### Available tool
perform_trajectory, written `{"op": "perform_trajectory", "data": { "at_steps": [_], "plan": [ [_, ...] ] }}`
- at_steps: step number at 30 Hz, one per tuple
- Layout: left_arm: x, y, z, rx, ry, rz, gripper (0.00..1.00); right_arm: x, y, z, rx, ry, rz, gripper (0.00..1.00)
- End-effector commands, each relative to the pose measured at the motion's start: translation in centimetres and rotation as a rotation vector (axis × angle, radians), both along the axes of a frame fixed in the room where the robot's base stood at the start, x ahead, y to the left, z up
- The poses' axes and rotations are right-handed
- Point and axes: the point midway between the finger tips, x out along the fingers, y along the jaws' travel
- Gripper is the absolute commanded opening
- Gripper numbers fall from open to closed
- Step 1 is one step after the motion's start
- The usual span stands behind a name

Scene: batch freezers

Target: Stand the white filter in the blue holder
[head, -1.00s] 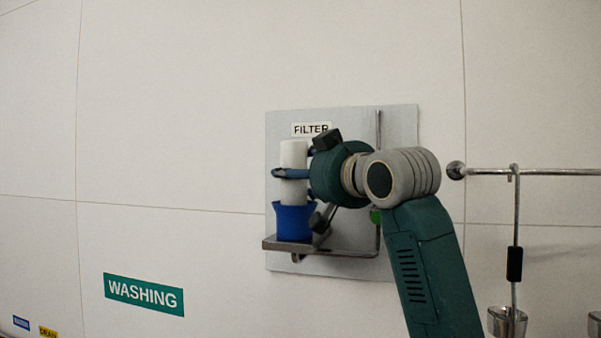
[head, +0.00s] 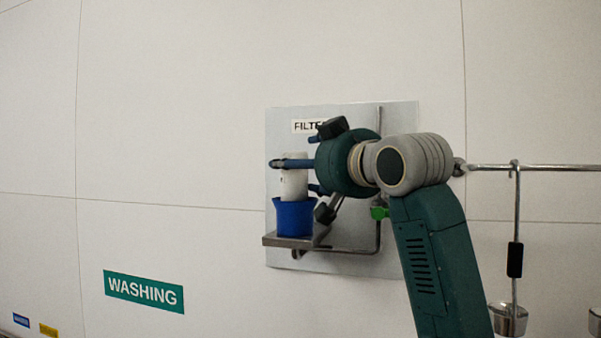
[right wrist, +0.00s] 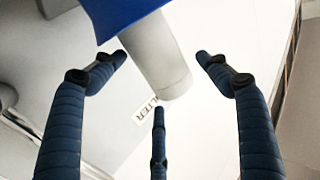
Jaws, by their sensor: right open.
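The white filter (head: 294,180) stands upright with its lower end inside the blue holder (head: 294,217); its upper part shows above the rim. In the right wrist view the filter (right wrist: 158,62) comes out of the blue holder (right wrist: 118,14), which is at the top of the picture. My right gripper (head: 292,164) is around the upper part of the filter. In the right wrist view its blue fingers (right wrist: 160,72) are spread open, with visible gaps to the filter on both sides. The filter's bottom is hidden in the holder. My left gripper is not in view.
The holder stands on a small metal shelf (head: 285,242) on a grey wall plate (head: 345,260) with a FILTER label (head: 305,126). A metal rail (head: 540,168) with hanging ladles (head: 508,318) is at the right.

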Motion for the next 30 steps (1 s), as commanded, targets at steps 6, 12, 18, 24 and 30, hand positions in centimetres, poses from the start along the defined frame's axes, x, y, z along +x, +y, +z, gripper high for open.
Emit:
{"op": "perform_trajectory", "data": {
  "at_steps": [6, 12, 18, 24, 30],
  "plan": [
    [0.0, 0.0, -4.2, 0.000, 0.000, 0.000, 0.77, -4.4, -2.3, -0.8, 0.000, -0.007, -0.002, 0.76],
    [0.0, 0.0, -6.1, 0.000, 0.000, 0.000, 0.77, -7.7, -3.9, -0.5, 0.001, -0.005, -0.002, 0.76],
    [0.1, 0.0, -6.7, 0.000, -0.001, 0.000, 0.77, -9.1, -4.6, -0.3, 0.000, -0.002, -0.002, 0.76],
    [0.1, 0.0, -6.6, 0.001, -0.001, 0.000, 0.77, -9.3, -4.7, -0.2, 0.000, 0.000, -0.001, 0.76],
    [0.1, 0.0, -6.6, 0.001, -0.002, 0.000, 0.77, -9.2, -4.7, -0.2, 0.000, -0.001, -0.001, 0.76]
  ]
}}
